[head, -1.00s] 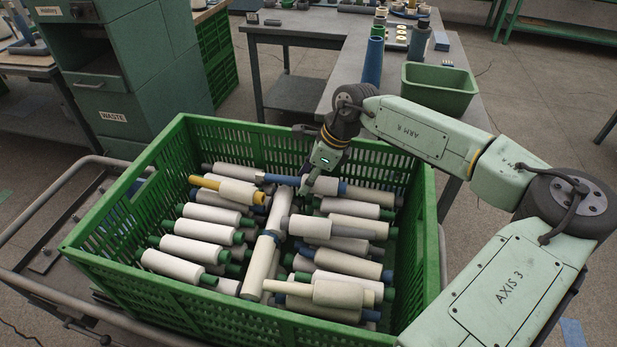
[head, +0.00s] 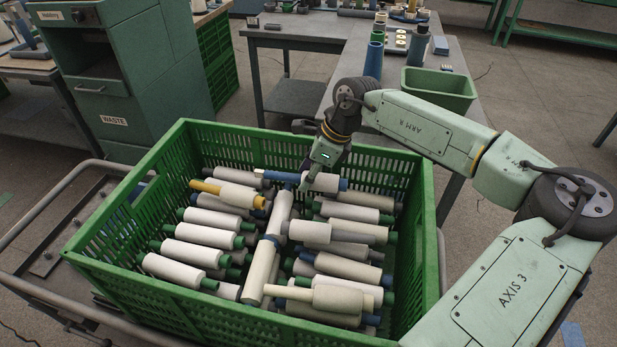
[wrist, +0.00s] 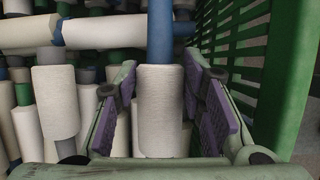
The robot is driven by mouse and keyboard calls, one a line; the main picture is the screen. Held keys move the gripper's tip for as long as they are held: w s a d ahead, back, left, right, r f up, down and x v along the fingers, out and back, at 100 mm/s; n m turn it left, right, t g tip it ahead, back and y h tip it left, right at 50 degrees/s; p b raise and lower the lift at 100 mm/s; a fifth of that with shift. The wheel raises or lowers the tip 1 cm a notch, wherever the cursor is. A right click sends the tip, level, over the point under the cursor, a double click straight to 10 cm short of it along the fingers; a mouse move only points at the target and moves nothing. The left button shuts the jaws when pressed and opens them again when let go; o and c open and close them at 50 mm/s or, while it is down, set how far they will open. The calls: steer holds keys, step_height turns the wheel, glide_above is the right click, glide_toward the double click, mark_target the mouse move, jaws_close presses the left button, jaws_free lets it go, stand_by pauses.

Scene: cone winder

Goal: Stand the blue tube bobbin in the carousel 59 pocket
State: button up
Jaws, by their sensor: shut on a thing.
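My gripper (head: 307,184) is inside the green crate, its fingers pointing down at the far middle of the pile. It is shut on a blue tube bobbin (head: 322,182), a white yarn package with blue tube showing at both ends. The bobbin lies level, crosswise in the head view, at the top of the pile. In the wrist view the purple finger pads (wrist: 210,112) flank the white yarn of the bobbin (wrist: 160,105), and its blue tube runs up the picture. I cannot make out the carousel 59 pocket.
The green crate (head: 432,235) holds many bobbins with green, blue, grey and yellow tubes; its slatted wall stands close on the right in the wrist view.

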step_height(320, 180, up, 13)
steer(key=p, duration=0.1)
steer(key=shift+r, duration=0.2)
stand_by(0.6)
